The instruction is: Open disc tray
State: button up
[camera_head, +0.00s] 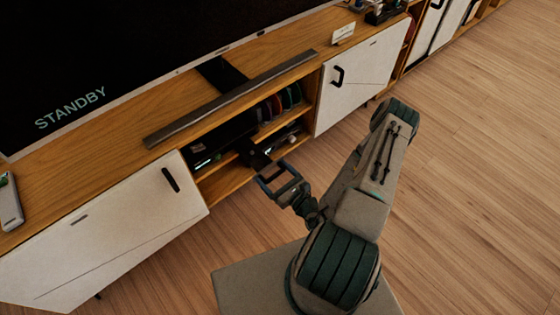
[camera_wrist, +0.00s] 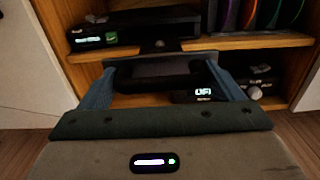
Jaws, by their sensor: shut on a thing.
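The black disc player (camera_wrist: 145,27) sits on the upper shelf of the open cabinet bay, with a green-lit mark at its front left. The dark disc tray (camera_wrist: 160,68) sticks out in front of it, between my gripper's blue fingers. My gripper (camera_wrist: 158,80) is shut on the tray, and its body covers the lower part of the wrist view. In the head view, my gripper (camera_head: 272,178) is at the bay's front, touching the dark tray end (camera_head: 256,157). Exactly where the fingers touch the tray is hard to see.
A second dark device (camera_wrist: 205,93) with a lit display is on the lower shelf. Several coloured cases (camera_head: 278,104) stand in the bay's right part. White cabinet doors (camera_head: 105,235) and (camera_head: 358,82) flank the bay. Wooden floor (camera_head: 470,180) is clear at right.

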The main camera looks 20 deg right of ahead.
jog(key=shift+s+a, duration=0.15)
jog(key=shift+s, duration=0.3)
jog(key=o, duration=1.1)
jog(key=shift+y, duration=0.3)
jog(key=shift+c, duration=0.2)
jog(key=shift+d, duration=0.25)
jog(key=p+v, duration=0.2)
jog(key=v, duration=1.1)
jog(key=shift+s, duration=0.4)
jog(key=shift+r, duration=0.1)
